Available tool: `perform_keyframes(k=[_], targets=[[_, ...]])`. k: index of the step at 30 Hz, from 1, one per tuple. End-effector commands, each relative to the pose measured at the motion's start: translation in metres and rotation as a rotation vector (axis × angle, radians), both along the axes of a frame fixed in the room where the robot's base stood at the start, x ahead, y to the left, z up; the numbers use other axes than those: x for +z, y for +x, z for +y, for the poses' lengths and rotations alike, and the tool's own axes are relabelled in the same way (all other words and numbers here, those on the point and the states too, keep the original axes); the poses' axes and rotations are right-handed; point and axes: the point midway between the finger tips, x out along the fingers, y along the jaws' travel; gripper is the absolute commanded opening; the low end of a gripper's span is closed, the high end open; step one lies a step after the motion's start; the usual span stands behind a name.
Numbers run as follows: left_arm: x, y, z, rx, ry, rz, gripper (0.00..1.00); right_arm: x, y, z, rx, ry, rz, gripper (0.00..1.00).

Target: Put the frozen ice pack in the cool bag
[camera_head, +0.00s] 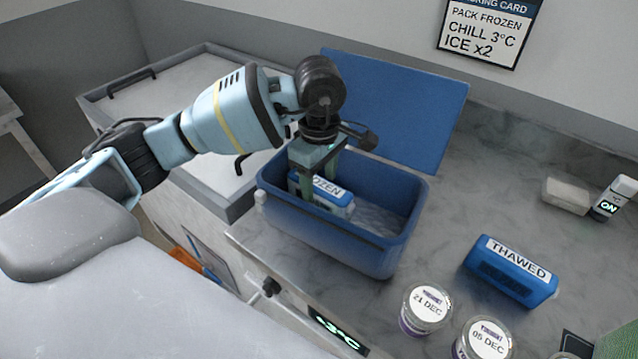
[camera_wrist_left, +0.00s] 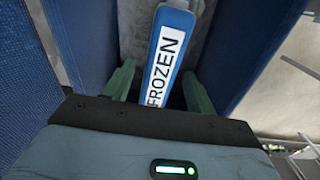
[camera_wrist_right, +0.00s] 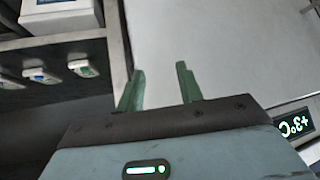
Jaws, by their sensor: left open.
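The frozen ice pack (camera_head: 339,196), blue with a white FROZEN label, is inside the blue cool bag (camera_head: 335,238), whose lid stands open behind it. My left gripper (camera_head: 316,172) points down into the bag. Its jaws are open, with one green finger on each side of the pack's label end; the left wrist view shows gaps between the fingers and the pack (camera_wrist_left: 168,50). The pack's lower part is hidden. My right gripper (camera_wrist_right: 160,75) is open and empty, over a pale surface in the right wrist view, and out of the head view.
A blue pack marked THAWED (camera_head: 511,270) lies on the counter right of the bag. Lidded tubs (camera_head: 427,304) stand near the front edge. A grey-white block (camera_head: 566,196) and an ON device (camera_head: 612,199) are far right. The counter behind the thawed pack is clear.

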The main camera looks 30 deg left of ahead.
Motion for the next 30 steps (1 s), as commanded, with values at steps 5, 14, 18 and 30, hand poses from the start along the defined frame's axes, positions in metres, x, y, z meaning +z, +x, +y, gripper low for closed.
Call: perform_keyframes(k=[5,14,18,30], targets=[[0.037,0.001,0.0,-0.002,-0.001,-0.004,0.56,-0.001,-0.001,-0.001,0.003,-0.003,0.001,0.36],[0.088,0.0,0.0,-0.001,0.002,-0.002,0.56,0.0,0.0,-0.003,0.01,-0.007,0.0,0.36],[0.099,0.0,0.0,-0.001,0.0,0.0,0.56,0.001,0.0,-0.003,0.01,-0.008,-0.002,0.36],[0.101,0.0,0.0,-0.001,0.0,0.001,0.56,0.001,0.0,-0.003,0.008,-0.007,-0.002,0.36]])
